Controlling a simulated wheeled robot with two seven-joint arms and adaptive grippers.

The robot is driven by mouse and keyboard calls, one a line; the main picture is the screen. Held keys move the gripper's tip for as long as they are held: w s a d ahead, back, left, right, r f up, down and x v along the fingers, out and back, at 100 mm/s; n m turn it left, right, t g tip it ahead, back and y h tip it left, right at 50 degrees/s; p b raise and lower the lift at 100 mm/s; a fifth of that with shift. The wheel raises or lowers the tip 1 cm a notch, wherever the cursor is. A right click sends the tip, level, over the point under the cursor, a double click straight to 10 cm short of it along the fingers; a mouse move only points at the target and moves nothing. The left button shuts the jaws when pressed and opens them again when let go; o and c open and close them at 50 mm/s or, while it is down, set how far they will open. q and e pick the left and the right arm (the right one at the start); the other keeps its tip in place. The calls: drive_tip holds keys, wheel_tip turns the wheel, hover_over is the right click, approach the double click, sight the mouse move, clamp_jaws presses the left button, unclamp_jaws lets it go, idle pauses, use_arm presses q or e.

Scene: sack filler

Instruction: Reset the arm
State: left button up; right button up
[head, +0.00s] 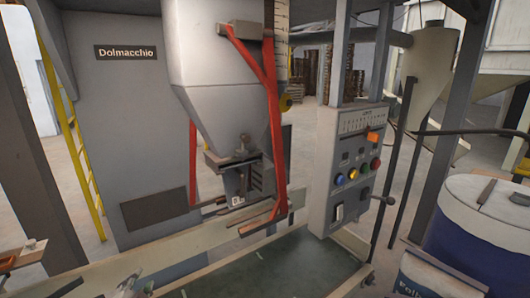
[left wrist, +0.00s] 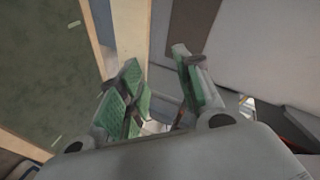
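The sack filler has a grey hopper (head: 215,75) with red arms (head: 274,110) hanging beside its spout (head: 236,180). A control box (head: 345,165) stands to its right with colored buttons and a dark lever (head: 384,199) on its side. My left gripper (head: 130,287) shows only in part at the bottom left of the head view, low beside the beige rail and apart from the spout and control box. In the left wrist view its green-padded fingers (left wrist: 160,90) are spread, with nothing between them. My right gripper is out of view.
A beige rail (head: 210,238) runs along the front of the grey Dolmacchio cabinet (head: 125,110), beside a dark green surface (head: 290,268). A yellow ladder (head: 75,140) is at the left.

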use_arm(q)
drive_tip(key=s+d+f+n+g+h, duration=0.25)
drive_tip(key=s+d+f+g, duration=0.25)
drive_tip(key=s+d+f, duration=0.3)
drive_tip(key=s+d+f+n+g+h, duration=0.2)
drive_tip(key=s+d+f+n+g, duration=0.3)
drive_tip(key=s, duration=0.4)
wheel_tip(320, 180, down, 34)
drive_tip(key=s+a+f+m+g, duration=0.1)
drive_tip(key=s, duration=0.2)
drive_tip(key=s+a+f, duration=0.3)
drive_tip(key=s+f, duration=0.6)
drive_tip(key=s, duration=0.1)
drive_tip(key=s+a+f+g, duration=0.1)
drive_tip(key=s+a+f, duration=0.1)
drive_tip(key=s+f, duration=0.7)
drive_tip(key=shift+s+a+f, duration=0.25)
drive_tip(key=shift+s+a, duration=0.15)
drive_tip(key=shift+s, duration=0.55)
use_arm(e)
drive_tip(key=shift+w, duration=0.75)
